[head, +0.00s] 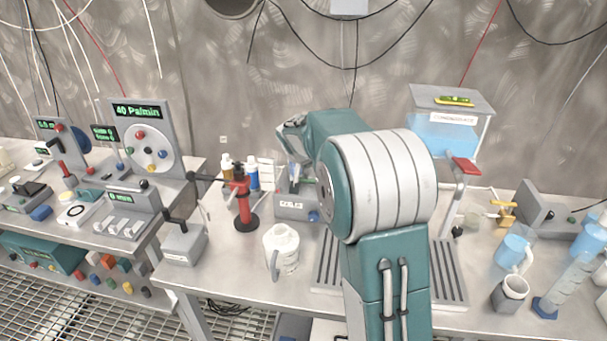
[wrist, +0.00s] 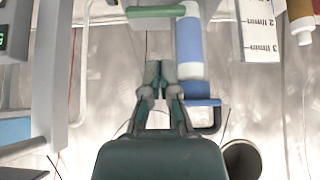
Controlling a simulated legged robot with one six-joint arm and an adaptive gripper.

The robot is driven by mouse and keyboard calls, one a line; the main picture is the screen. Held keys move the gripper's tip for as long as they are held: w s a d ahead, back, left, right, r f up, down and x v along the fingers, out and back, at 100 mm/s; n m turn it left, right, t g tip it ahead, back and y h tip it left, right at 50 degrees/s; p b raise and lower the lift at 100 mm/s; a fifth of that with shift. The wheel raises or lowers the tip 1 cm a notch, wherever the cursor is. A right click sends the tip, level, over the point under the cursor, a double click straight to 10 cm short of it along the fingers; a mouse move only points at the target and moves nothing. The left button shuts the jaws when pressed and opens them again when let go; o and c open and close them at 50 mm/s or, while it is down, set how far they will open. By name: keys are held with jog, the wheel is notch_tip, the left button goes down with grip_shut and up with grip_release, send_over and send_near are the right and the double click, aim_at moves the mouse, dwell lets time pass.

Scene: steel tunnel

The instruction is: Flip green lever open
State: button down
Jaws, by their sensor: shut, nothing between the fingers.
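In the wrist view, a green bar (wrist: 155,11), which looks like the green lever, lies across the top beside a white and blue upright cylinder (wrist: 190,50). My gripper (wrist: 153,72) is shut and empty. Its fingertips are below the green bar in the picture and apart from it, close to the left side of the cylinder. In the head view, my arm covers much of the middle of the bench. My gripper's fingers and the green lever cannot be made out clearly there. A grey labelled box (head: 290,210) stands just left of my arm.
A white jug (head: 282,248) and a red stand (head: 242,205) are left of my arm. A blue water tank (head: 445,135) stands at the back right, and a red-handled lever (head: 464,166) is in front of it. Blue cups (head: 515,250) stand at the right.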

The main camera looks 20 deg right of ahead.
jog(key=shift+w+d+f, duration=0.25)
jog(key=shift+w+f, duration=0.6)
jog(key=shift+w, duration=0.25)
jog(key=shift+d, duration=0.1)
jog(key=x, duration=1)
jog(key=shift+s, duration=0.15)
